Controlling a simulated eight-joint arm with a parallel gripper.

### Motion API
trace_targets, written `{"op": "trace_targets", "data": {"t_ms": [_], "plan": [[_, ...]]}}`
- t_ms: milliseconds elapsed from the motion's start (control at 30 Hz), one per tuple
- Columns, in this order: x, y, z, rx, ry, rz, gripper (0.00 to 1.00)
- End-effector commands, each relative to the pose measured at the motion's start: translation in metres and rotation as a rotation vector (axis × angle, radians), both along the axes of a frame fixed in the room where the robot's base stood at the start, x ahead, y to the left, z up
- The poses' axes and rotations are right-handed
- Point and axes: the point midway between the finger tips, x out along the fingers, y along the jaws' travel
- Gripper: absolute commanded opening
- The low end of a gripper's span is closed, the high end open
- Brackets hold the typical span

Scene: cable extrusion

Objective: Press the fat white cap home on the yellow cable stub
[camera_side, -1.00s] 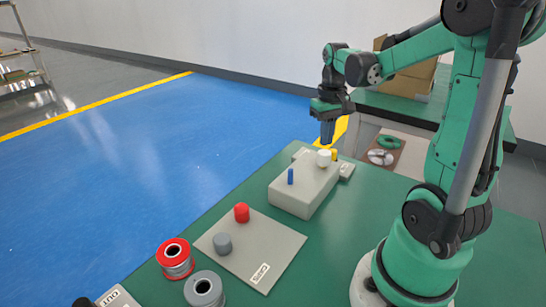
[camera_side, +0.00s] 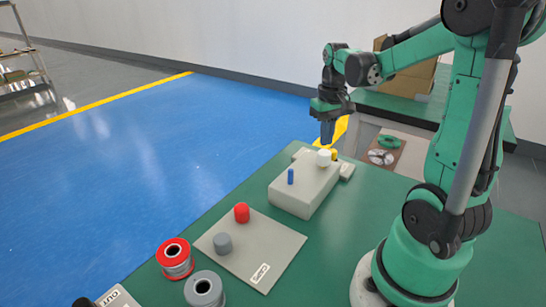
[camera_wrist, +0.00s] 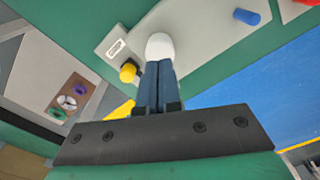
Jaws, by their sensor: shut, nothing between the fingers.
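The fat white cap (camera_side: 324,158) sits upright on the far end of the grey block (camera_side: 291,200). In the wrist view the white cap (camera_wrist: 160,45) lies right at my fingertips. A yellow piece (camera_side: 334,154) stands just beside the cap. It also shows apart from the cap in the wrist view (camera_wrist: 128,73). Any cable stub under the cap is hidden. My gripper (camera_side: 326,146) points down just above the cap, with its fingers (camera_wrist: 159,64) closed together and empty. I cannot tell whether the fingertips touch the cap.
A blue stub (camera_side: 290,176) stands on the near part of the block. A grey mat (camera_side: 262,250) holds a red cap (camera_side: 241,212) and a grey cap (camera_side: 222,243). Red (camera_side: 175,258) and grey (camera_side: 204,289) spools stand at the front.

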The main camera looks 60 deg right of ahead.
Motion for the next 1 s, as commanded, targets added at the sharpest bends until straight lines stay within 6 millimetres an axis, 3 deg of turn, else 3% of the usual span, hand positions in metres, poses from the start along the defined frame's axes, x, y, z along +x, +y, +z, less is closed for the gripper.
{"op": "trace_targets", "data": {"t_ms": [1000], "plan": [[0.000,0.000,-0.012,0.000,0.000,0.000,0.00]]}}
